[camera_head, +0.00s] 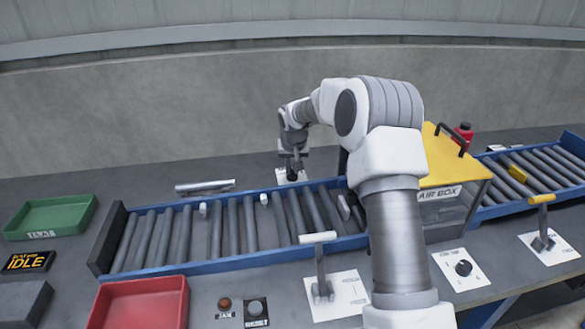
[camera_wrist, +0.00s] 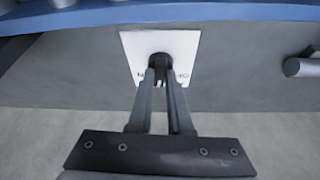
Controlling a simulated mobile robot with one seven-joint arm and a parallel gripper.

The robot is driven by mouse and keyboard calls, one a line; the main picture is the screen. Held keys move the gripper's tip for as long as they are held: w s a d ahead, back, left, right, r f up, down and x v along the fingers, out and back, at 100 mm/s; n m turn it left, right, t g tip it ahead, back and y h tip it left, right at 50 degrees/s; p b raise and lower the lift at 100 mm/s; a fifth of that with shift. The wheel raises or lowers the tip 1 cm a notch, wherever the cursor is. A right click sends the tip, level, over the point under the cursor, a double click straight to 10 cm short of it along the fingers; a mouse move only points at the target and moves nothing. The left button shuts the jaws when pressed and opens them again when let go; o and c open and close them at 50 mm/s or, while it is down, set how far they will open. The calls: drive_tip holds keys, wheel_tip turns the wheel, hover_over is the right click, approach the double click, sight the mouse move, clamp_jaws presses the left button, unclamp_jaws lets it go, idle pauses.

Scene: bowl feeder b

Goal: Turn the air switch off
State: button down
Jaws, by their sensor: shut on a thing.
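The air switch is a small dark knob (camera_wrist: 160,60) on a white plate (camera_wrist: 185,45) behind the conveyor. The plate's lettering is upside down and partly covered by my fingers in the wrist view, so I cannot read its setting. My gripper (camera_wrist: 161,76) reaches down over the plate, its two fingers shut on the knob. In the head view, my gripper (camera_head: 292,170) is beyond the conveyor's far rail, above the same plate (camera_head: 283,178); the knob is hidden there.
The blue-railed roller conveyor (camera_head: 240,262) runs in front of the plate. The yellow-lidded air box (camera_head: 438,205) stands to the right. A grey metal bar (camera_head: 205,187) lies left of the plate.

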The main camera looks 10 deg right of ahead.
drive_tip(key=shift+r+n+p, duration=0.1)
drive_tip(key=shift+n+p, duration=0.2)
drive_tip(key=n+p, duration=0.1)
drive_tip(key=n+y+p, duration=0.2)
drive_tip(key=n, duration=0.1)
drive_tip(key=shift+d, duration=0.25)
drive_tip(key=n+y+p, duration=0.1)
drive_tip(key=n, duration=0.1)
drive_tip(key=n+g+p, duration=0.1)
drive_tip(key=n, duration=0.2)
drive_tip(key=shift+w+d+n+y, duration=0.15)
drive_tip(key=shift+n+y, duration=0.15)
drive_tip(key=shift+y, duration=0.1)
drive_tip(key=c, duration=0.8)
unclamp_jaws()
drive_tip(key=shift+c, duration=0.2)
drive_tip(key=shift+g, duration=0.3)
